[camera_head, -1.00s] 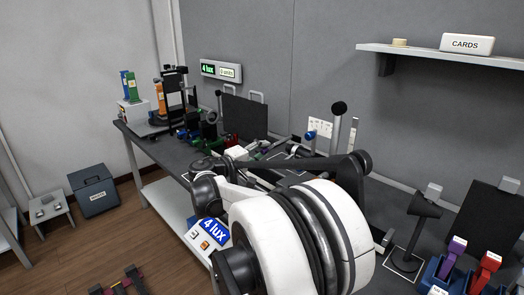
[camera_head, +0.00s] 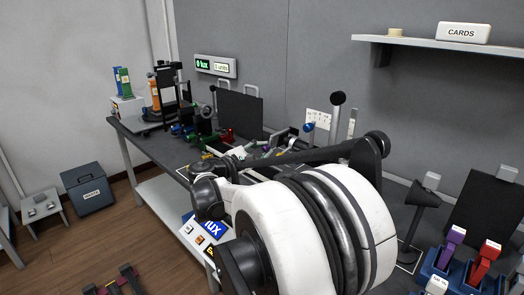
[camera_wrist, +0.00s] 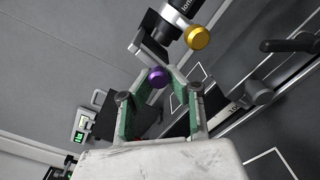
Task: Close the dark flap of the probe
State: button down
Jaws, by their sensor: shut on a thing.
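In the wrist view, my gripper (camera_wrist: 160,84) has its two green-padded fingers closed around a small purple knob (camera_wrist: 157,76) at their tips. Just beyond it is a grey bracket (camera_wrist: 148,50). A dark cylindrical body (camera_wrist: 185,12), seemingly the probe, bears a gold knob (camera_wrist: 198,37) and partly cut-off lettering. I cannot tell clearly which dark part is the flap or how far it stands open. In the head view, my large white arm hides the gripper and most of the work spot.
A wall readout (camera_head: 215,66) shows 0 lux. A dark upright panel (camera_head: 239,115) stands on the bench behind the crowded fixtures. A shelf (camera_head: 440,46) hangs above.

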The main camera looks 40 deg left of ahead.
jog(key=shift+d+r+n, duration=0.2)
jog(key=shift+n, duration=0.3)
dwell(1.2)
jog(key=c, duration=1.6)
grip_release()
jog(key=s, duration=0.4)
jog(key=s+a, duration=0.1)
jog(key=s, duration=0.7)
jog(key=shift+a, duration=0.2)
